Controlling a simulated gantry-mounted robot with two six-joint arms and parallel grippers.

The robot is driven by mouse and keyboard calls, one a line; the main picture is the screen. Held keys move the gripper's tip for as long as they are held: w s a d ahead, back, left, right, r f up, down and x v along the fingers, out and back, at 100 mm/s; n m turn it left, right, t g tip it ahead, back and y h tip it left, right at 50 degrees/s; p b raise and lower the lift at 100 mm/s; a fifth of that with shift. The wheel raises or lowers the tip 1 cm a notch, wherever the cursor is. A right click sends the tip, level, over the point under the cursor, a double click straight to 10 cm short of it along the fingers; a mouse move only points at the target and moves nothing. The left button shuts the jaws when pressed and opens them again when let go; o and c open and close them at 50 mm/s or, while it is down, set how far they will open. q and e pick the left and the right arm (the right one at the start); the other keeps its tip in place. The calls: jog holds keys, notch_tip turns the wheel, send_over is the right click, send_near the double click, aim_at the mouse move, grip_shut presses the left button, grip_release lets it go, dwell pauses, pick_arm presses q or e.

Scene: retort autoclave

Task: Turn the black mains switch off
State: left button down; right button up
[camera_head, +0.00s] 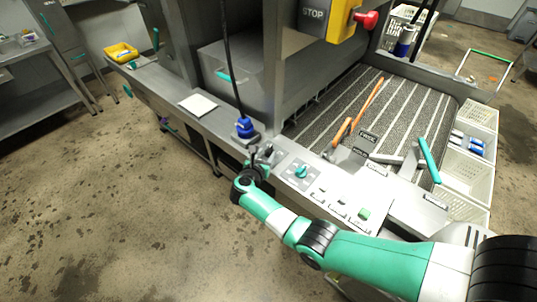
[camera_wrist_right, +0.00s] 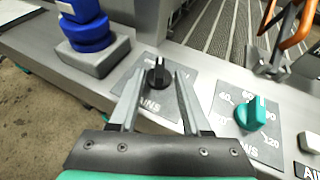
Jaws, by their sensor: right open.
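The black mains switch (camera_wrist_right: 158,75) is a rotary knob on a grey plate with a partly covered label reading "AINS". Its ridge stands roughly upright in the right wrist view. My right gripper (camera_wrist_right: 160,82) is open, with one finger on each side of the knob; I cannot tell whether either finger touches it. In the head view my right gripper (camera_head: 262,157) is over the front ledge and mostly hides the switch. My left gripper is in neither view.
A blue plug (camera_head: 244,127) with a black cable stands just left of the switch. A teal timer dial (camera_wrist_right: 250,113) is close on the right. Further right are a green button (camera_head: 364,214) and a teal-handled lever (camera_head: 429,160). A red knob (camera_head: 366,19) sits above.

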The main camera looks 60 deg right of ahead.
aim_at(269, 150)
jog(key=b+x, duration=0.1)
jog(key=x, duration=0.2)
jog(key=shift+d, duration=0.2)
grip_shut()
